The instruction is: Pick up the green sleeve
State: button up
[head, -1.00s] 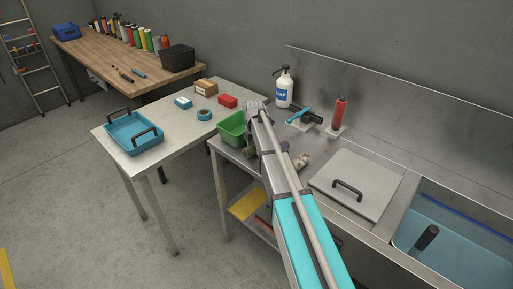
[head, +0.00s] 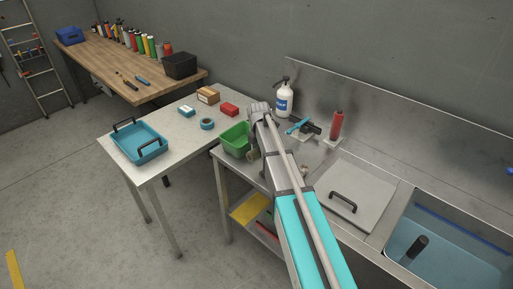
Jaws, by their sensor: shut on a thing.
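My gripper (head: 253,152) hangs from the wrist at the end of my teal and grey arm, just right of the green bin (head: 236,139) on the steel counter. It is small and partly hidden behind my own arm. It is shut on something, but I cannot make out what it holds. No green sleeve can be told for certain in the head view. Green cylinders (head: 147,46) stand among several coloured ones along the back of the wooden bench, far from my gripper.
A white pump bottle (head: 284,101), a red cylinder (head: 337,125) and a blue-and-black tool (head: 303,127) stand behind my arm. A lidded panel (head: 349,195) and a water-filled sink (head: 437,248) lie right. A blue tray (head: 139,143) sits on the left table.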

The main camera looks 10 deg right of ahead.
jog(key=s+d+r+p, duration=0.1)
jog(key=s+r+p, duration=0.3)
jog(key=s, duration=0.6)
jog(key=shift+d+r, duration=0.35)
jog(key=shift+r, duration=0.25)
dwell(0.3)
